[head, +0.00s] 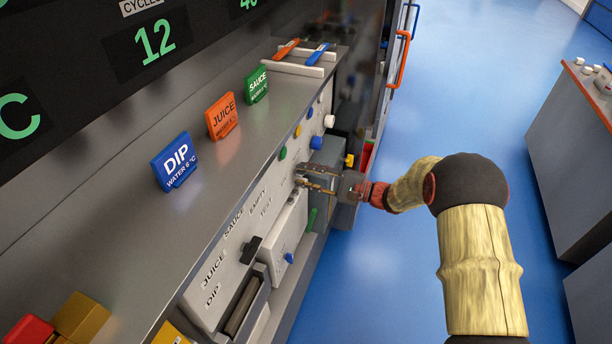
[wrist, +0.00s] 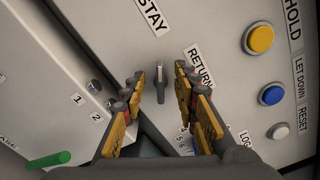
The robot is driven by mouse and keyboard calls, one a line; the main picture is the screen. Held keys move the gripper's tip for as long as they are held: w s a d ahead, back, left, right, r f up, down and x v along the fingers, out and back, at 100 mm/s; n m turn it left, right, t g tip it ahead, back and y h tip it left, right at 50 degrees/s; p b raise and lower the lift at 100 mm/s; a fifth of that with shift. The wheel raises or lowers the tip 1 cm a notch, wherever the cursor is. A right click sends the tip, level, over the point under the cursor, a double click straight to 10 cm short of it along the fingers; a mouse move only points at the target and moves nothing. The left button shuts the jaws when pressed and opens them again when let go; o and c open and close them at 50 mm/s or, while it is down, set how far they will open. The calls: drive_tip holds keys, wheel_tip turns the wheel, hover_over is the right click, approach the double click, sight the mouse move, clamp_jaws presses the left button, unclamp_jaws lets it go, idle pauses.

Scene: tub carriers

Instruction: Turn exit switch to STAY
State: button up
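The exit switch appears to be the small grey lever knob (wrist: 160,83) on the pale panel in the wrist view, near the STAY label (wrist: 152,14) and the RETURN label (wrist: 198,68). The lever stands roughly vertical in the picture; I cannot tell which label it points to. My gripper (wrist: 160,76) is open, with one yellow-and-grey finger on each side of the lever. Gaps show between the fingers and the lever. In the head view my gripper (head: 302,183) is at the panel front and hides the switch.
Yellow (wrist: 260,39), blue (wrist: 271,95) and white (wrist: 279,131) buttons sit right of the gripper. A green rod (wrist: 48,160) is at lower left. Above the panel, a shelf holds DIP (head: 174,161), JUICE (head: 221,116) and SAUCE (head: 256,84) tags. Blue floor (head: 400,270) is open behind my arm.

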drive_tip(key=v, duration=1.2)
